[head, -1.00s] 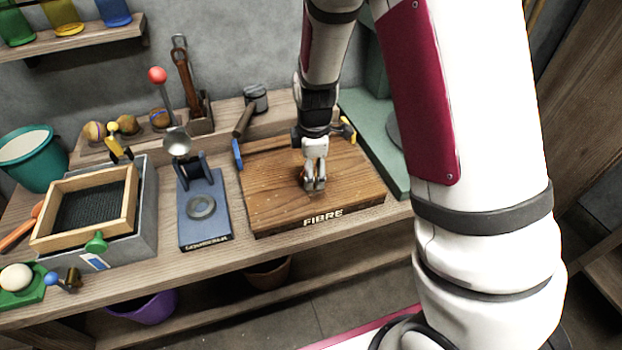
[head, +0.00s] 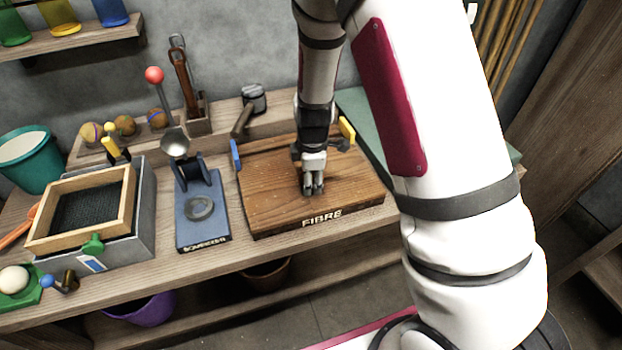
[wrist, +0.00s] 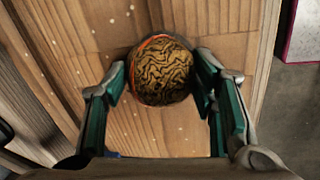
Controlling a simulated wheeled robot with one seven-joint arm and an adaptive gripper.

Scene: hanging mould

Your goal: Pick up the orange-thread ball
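In the wrist view, the orange-thread ball (wrist: 163,72) is round, with a dark-and-tan wavy pattern and an orange band along its upper left edge. It is over the wooden board, between the two fingers of my gripper (wrist: 160,85). The right finger is very close to the ball or touching it; a thin gap shows at the left finger. In the head view, my gripper (head: 312,190) points down, low over the board marked FIBRE (head: 265,205), and hides the ball there.
Three patterned balls (head: 124,125) sit on the raised back ledge at left. A yellow-handled tool (head: 346,130) lies behind my gripper. The board's front is clear.

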